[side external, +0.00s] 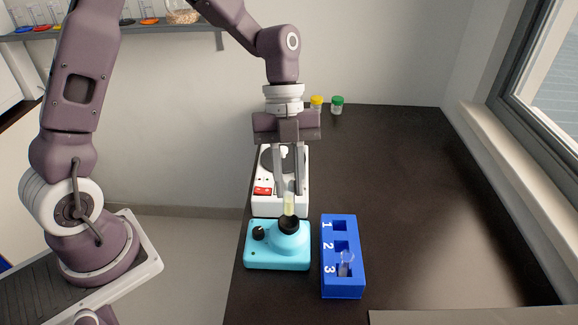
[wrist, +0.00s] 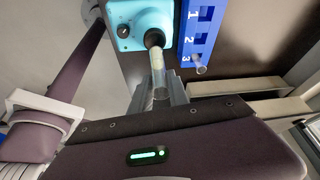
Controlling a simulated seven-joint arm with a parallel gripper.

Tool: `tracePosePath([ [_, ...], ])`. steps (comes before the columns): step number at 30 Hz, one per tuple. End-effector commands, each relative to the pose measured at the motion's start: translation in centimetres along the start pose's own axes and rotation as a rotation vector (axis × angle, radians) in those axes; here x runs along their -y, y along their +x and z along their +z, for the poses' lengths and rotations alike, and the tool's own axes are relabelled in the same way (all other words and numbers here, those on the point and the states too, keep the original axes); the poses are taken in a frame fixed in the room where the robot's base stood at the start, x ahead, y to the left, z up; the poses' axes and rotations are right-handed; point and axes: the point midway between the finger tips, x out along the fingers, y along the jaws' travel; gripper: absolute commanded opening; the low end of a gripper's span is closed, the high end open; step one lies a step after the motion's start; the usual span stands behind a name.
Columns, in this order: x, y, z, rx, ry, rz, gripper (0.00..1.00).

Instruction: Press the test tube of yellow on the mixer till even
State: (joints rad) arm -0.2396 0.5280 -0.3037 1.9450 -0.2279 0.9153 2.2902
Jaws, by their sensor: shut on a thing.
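My gripper (side external: 289,188) is shut on a test tube of yellow (side external: 289,204) and holds it upright above the mixer. The mixer is a light blue box (side external: 262,258) with a black cup (side external: 288,223) on top and a black knob. The tube's lower end is at the black cup; I cannot tell whether it touches. In the wrist view, the tube (wrist: 160,82) runs from between the fingers (wrist: 159,92) towards the black cup (wrist: 154,39) of the blue mixer (wrist: 128,18).
A blue rack (side external: 341,282) numbered 1, 2, 3 stands right of the mixer, with a clear tube (side external: 347,260) near slot 3. A white hotplate device (side external: 262,205) stands behind the mixer. Yellow-capped (side external: 317,102) and green-capped (side external: 337,104) jars stand at the back.

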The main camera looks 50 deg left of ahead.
Motion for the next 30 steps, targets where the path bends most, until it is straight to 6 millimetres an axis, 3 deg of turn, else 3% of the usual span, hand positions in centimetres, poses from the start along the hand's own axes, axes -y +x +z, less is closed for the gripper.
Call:
tracePosePath([
  [7,0.0,1.5,0.7,0.0,-0.001,0.0,0.0],
  [30,0.1,1.8,0.9,0.0,-0.001,-0.001,0.0],
])
